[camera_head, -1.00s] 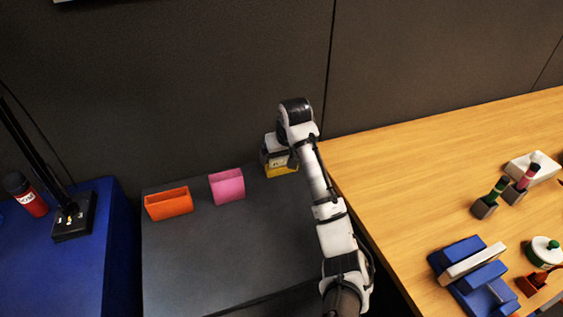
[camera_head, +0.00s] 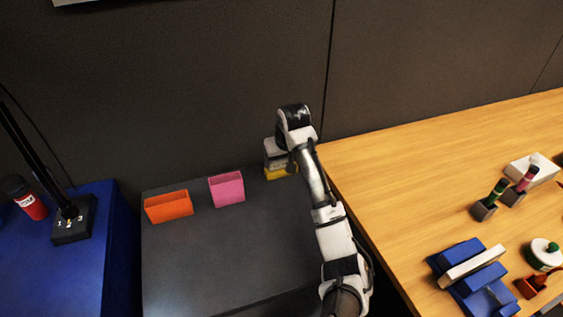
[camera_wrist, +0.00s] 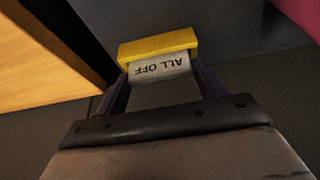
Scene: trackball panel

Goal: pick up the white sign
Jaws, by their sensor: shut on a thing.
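The white sign (camera_wrist: 160,68) shows in the wrist view with dark lettering "ALL OFF", upside down in the picture. It sits against a yellow holder (camera_wrist: 157,45), which also shows in the head view (camera_head: 280,173) at the back right of the dark grey surface. My gripper (camera_wrist: 160,82) is shut on the white sign, with one dark finger at each side of it. In the head view my gripper (camera_head: 277,153) is just above the yellow holder and hides most of the sign. I cannot tell whether the sign is clear of the holder.
A pink holder (camera_head: 227,188) and an orange holder (camera_head: 169,206) stand to the left on the dark grey surface (camera_head: 225,255). A wooden table (camera_head: 400,165) with several objects is at the right. A dark wall rises behind. The grey surface's front is clear.

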